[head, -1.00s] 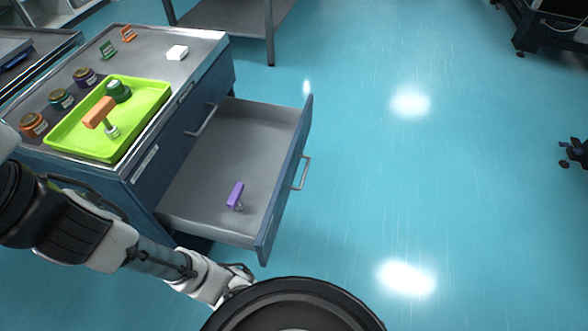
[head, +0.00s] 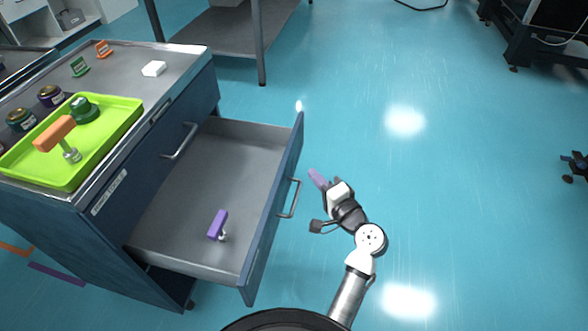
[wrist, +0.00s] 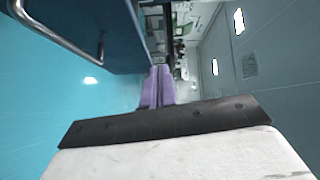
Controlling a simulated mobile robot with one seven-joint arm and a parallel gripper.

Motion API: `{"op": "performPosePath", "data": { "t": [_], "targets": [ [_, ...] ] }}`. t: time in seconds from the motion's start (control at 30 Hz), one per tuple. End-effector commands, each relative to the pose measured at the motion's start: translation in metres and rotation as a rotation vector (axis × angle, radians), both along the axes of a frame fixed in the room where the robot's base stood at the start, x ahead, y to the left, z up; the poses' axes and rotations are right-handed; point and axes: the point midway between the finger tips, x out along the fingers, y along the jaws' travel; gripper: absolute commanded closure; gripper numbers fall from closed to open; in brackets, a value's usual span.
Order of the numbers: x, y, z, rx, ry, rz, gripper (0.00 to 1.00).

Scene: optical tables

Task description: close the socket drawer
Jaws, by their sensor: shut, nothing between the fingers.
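The socket drawer (head: 205,180) is pulled far out of the blue cabinet (head: 95,235). A purple-handled tool (head: 218,225) stands inside it. The drawer's front bears a metal bar handle (head: 290,198), which also shows at the upper left of the wrist view (wrist: 62,30) on the blue front panel (wrist: 112,40). My gripper (head: 317,178) has purple fingers and is just right of the drawer front, apart from the handle in the head view. The fingers (wrist: 157,85) are shut and empty in the wrist view.
On the cabinet top, a green tray (head: 115,135) holds an orange-handled tool (head: 55,134) and a green knob-like piece (head: 84,109). Jars and a white block (head: 154,68) stand nearby. A second closed handle (head: 180,141) is on the cabinet.

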Motion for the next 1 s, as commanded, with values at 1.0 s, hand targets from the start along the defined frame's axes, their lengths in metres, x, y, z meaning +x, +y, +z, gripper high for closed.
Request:
{"op": "performPosePath", "data": {
  "t": [1.0],
  "targets": [
    [0.059,0.038,-0.034,0.147,0.063,-0.006,1.0]
  ]
}}
